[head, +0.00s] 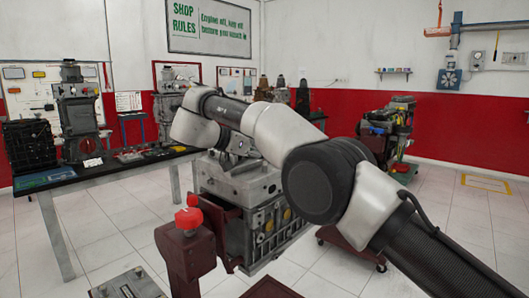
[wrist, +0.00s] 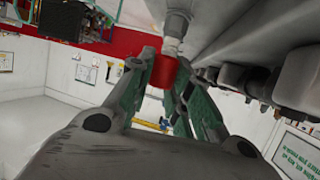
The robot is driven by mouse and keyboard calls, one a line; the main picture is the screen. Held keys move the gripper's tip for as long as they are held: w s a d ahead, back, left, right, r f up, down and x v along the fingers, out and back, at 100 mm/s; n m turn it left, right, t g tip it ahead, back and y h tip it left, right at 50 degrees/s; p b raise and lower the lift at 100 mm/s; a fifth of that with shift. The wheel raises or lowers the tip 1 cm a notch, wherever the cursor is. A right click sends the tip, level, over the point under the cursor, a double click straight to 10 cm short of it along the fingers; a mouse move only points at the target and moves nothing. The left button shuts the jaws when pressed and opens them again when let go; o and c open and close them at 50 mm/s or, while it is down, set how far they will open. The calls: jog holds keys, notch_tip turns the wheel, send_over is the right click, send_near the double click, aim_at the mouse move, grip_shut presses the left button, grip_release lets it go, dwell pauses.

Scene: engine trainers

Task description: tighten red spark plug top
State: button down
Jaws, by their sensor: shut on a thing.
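The red spark plug top (wrist: 162,71) shows in the wrist view as a short red cylinder on the end of a pale grey spark plug (wrist: 174,28). My gripper (wrist: 164,66) is shut on the red top, with one greenish finger on each side of it. The wrist picture appears turned over, as the wall sign is upside down. In the head view my arm bends over the grey engine block (head: 240,185) on its stand. My fingers and the red top cannot be made out there.
In the wrist view a grey engine surface with bolts (wrist: 235,75) lies close on the right. In the head view a red knob (head: 188,217) tops a dark red stand post. A workbench (head: 100,168) stands left, another engine (head: 390,128) right.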

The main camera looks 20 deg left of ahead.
jog(key=c, duration=1.3)
grip_release()
jog(key=shift+r, duration=0.1)
